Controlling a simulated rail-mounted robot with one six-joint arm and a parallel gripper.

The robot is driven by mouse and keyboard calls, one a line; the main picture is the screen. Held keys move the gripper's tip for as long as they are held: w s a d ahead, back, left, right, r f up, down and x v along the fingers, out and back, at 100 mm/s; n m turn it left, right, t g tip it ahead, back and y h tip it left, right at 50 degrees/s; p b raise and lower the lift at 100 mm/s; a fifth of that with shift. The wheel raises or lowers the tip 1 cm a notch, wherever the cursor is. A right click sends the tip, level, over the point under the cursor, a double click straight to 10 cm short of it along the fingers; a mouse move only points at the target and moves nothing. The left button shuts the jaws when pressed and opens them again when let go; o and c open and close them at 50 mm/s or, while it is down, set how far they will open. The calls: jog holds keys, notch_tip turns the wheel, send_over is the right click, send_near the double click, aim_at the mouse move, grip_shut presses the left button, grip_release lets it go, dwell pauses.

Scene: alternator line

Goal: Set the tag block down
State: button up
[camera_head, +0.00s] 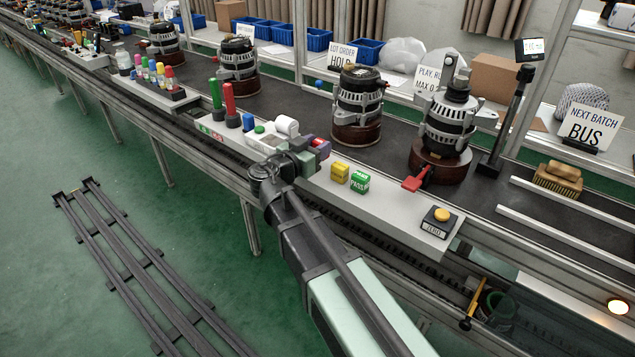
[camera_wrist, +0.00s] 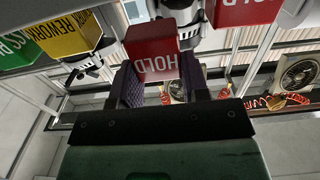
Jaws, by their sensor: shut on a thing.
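My gripper (camera_head: 316,153) is low over the white ledge along the front of the line. In the wrist view, a red tag block marked HOLD (camera_wrist: 152,64) sits between the dark purple finger pads of my gripper (camera_wrist: 162,88). In the head view the held block is mostly hidden by the gripper. A yellow block (camera_head: 340,171) and a green PASS block (camera_head: 360,182) stand on the ledge to the right of the gripper. The wrist view also shows the yellow REWORK block (camera_wrist: 70,32), the green block (camera_wrist: 14,50) and another red HOLD surface (camera_wrist: 245,10) at the upper right.
Two alternators (camera_head: 357,105) (camera_head: 450,118) stand on round brown bases behind the ledge. A red lever (camera_head: 415,183) and a yellow push button (camera_head: 441,214) lie to the right. Red and green posts (camera_head: 229,103) stand to the left. The ledge between the green block and the button is partly clear.

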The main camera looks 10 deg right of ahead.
notch_tip(320, 180, down, 5)
jog(key=b, duration=0.4)
jog(key=shift+r, duration=0.45)
jog(key=shift+f, duration=0.15)
jog(key=o, duration=0.5)
jog(key=shift+o, duration=0.6)
